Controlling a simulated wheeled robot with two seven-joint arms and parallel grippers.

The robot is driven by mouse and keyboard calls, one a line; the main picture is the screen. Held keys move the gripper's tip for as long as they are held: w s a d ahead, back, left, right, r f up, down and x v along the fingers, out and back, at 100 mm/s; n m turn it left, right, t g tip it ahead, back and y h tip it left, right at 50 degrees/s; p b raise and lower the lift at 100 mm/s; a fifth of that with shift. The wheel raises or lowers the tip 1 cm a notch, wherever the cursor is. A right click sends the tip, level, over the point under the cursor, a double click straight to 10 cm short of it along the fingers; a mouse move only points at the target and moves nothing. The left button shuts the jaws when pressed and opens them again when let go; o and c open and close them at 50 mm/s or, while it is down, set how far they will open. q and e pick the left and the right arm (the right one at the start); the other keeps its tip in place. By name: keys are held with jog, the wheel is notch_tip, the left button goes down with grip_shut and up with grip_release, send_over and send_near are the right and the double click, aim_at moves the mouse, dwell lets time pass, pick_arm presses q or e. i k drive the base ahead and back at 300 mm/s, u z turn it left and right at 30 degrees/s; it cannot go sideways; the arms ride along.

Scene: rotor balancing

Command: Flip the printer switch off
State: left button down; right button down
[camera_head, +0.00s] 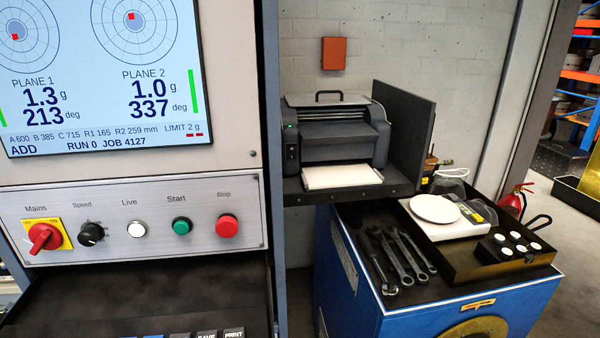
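The printer (335,135) stands on a dark shelf to the right of the control cabinet. It is dark grey with a handle on top, and a sheet of white paper (342,176) lies at its front. A small green light (290,126) shows on its left side panel (291,145). A switch on the printer is too small to tell in this view. Neither of my grippers is in view.
The cabinet panel holds a red Mains knob (45,238), a black Speed knob (91,234) and Live, Start and Stop buttons. A grey upright plate (408,125) stands right of the printer. Below, a blue cabinet (345,270) carries several wrenches (400,258) and a black tray (470,268).

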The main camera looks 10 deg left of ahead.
aim_at(291, 149)
jog(key=u, duration=0.5)
jog(key=i, duration=0.65)
jog(key=u, duration=0.5)
